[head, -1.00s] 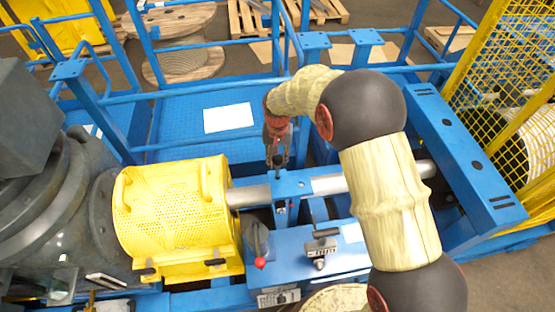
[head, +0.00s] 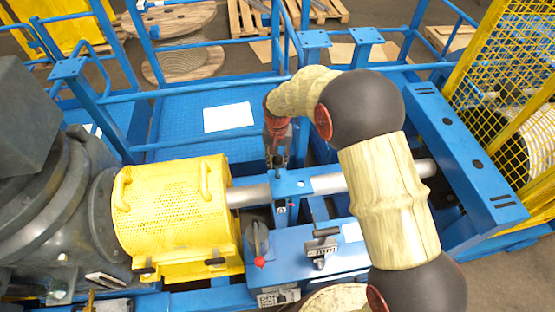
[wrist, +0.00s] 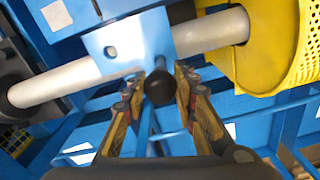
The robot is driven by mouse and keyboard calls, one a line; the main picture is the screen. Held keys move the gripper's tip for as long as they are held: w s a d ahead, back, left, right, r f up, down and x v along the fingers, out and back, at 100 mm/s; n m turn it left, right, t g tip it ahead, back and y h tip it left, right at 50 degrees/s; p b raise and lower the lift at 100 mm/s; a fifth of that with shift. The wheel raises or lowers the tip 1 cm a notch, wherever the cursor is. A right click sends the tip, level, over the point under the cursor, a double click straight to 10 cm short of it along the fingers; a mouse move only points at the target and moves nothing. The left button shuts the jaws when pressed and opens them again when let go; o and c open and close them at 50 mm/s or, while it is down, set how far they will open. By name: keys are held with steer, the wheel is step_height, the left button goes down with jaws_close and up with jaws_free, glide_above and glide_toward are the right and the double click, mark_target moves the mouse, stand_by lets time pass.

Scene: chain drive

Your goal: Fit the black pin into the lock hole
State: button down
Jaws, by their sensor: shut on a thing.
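The black pin shows in the wrist view as a round dark knob (wrist: 159,88) between the two fingertips. My gripper (wrist: 161,82) is shut on it. The knob hides the shank in that view. In the wrist view the pin is right of and below the hole, beside the block's edge. In the head view my gripper (head: 278,155) points down at the block's back left edge, with the pin's thin shank (head: 278,172) below the fingers. I cannot tell whether the shank touches the block.
The grey shaft (head: 330,183) runs through the block to a yellow perforated guard (head: 175,207) at left. A red-knobbed lever (head: 260,260) and a small grey device (head: 320,247) stand in front. Blue railings (head: 200,93) stand behind, and yellow mesh (head: 500,95) at right.

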mark_target(278, 167)
steer(key=shift+f+b, duration=1.9)
steer(key=shift+f, duration=1.7)
steer(key=c, duration=1.3)
jaws_free()
steer(key=shift+c, duration=0.2)
step_height(278, 167, up, 12)
steer(key=shift+r, duration=0.1)
